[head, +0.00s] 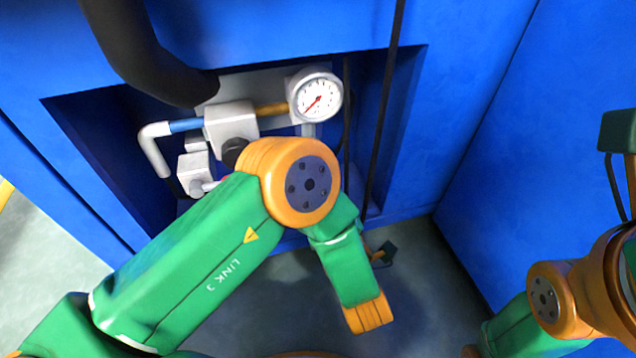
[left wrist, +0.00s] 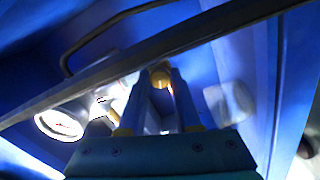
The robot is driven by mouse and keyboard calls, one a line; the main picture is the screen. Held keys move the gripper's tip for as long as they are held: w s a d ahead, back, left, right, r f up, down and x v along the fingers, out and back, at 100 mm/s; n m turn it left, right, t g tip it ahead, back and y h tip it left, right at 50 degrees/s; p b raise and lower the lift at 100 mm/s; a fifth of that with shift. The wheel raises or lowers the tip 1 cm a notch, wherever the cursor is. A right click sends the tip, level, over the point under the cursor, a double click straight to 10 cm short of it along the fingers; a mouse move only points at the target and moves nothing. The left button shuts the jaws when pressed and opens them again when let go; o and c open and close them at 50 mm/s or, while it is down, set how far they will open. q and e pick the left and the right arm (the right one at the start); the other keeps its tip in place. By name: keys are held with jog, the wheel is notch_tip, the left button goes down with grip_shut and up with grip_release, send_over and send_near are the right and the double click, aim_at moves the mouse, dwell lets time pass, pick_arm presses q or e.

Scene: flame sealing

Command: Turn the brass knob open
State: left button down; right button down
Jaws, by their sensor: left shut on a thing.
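The brass knob (left wrist: 159,76) shows in the left wrist view as a small golden round end at the fingertips. My left gripper (left wrist: 162,72) is shut on it, one finger on each side. The knob's turn angle cannot be told. In the head view my left arm covers the knob and the gripper. A white round gauge (head: 316,97) with a red needle sits on the valve assembly; it also shows in the left wrist view (left wrist: 61,122). A brass pipe (head: 271,109) joins the gauge to a grey block (head: 231,122). My right gripper's fingers are out of frame.
The fittings sit in a recess of a blue panel (head: 480,60). A thick black hose (head: 140,50) hangs at upper left, and a thin black cable (head: 384,115) runs down right of the gauge. A blue wall stands at right; grey floor (head: 420,270) lies below.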

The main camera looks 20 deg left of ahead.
pick_arm(q)
jog(key=shift+n, duration=1.1)
jog(key=c, duration=0.6)
grip_release()
jog(key=shift+d, duration=0.1)
